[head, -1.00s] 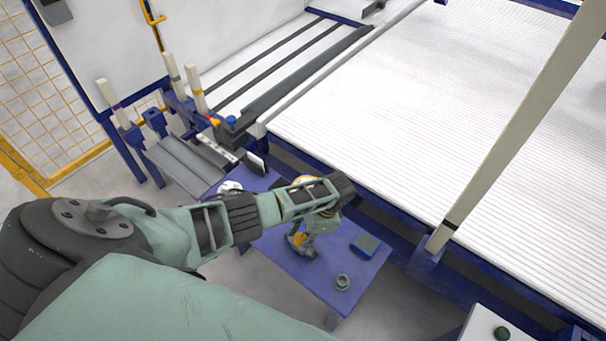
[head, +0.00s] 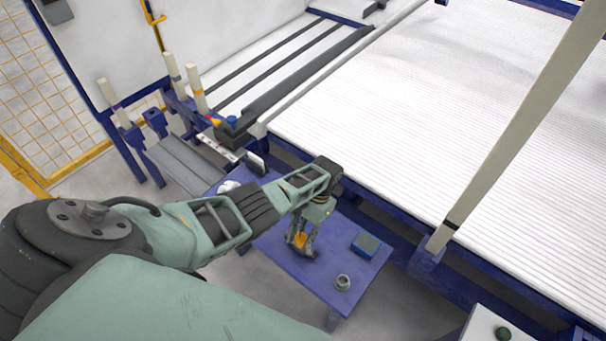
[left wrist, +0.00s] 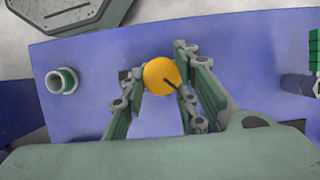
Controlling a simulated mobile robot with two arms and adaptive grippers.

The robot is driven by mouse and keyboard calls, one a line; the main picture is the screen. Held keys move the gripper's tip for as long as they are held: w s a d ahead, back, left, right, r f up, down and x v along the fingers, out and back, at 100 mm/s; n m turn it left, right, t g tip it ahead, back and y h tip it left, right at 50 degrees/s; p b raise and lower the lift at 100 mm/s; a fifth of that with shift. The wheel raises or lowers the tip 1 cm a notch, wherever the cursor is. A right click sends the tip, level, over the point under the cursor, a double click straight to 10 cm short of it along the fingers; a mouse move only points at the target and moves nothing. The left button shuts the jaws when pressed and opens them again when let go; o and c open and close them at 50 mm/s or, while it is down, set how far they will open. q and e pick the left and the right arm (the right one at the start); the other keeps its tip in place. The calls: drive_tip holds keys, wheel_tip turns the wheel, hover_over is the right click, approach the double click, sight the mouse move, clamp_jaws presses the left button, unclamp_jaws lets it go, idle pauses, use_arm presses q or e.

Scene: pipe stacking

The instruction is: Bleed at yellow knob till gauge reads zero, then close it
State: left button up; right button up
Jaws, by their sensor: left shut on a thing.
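The yellow knob (left wrist: 161,76) is a round yellow disc with a dark line on its face, seen in the left wrist view. My left gripper (left wrist: 160,84) has one finger on each side of it and is shut on it. In the head view my left gripper (head: 300,243) is low over the blue table, with the yellow knob (head: 299,239) showing between its fingers. I cannot make out a gauge in either view. My right gripper is not in view.
The blue table (head: 275,243) also holds a blue-grey box (head: 366,244) and a small green-and-white ring (head: 343,282). A white item (head: 228,186) lies at its back left. The large white ribbed bed (head: 420,120) and its blue frame stand close behind.

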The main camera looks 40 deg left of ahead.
use_arm(q)
drive_tip(key=shift+s+d+f, duration=0.15)
drive_tip(key=shift+s+d, duration=0.1)
drive_tip(key=shift+d, duration=0.2)
drive_tip(key=o, duration=1)
drive_tip(key=shift+c, duration=0.2)
drive_tip(key=shift+w, duration=0.1)
drive_tip(key=shift+w+a, duration=0.1)
drive_tip(key=shift+a, duration=0.1)
drive_tip(key=shift+w+r, duration=0.15)
drive_tip(key=shift+r, duration=0.25)
drive_tip(key=v, duration=1.1)
drive_tip(key=shift+r, duration=0.2)
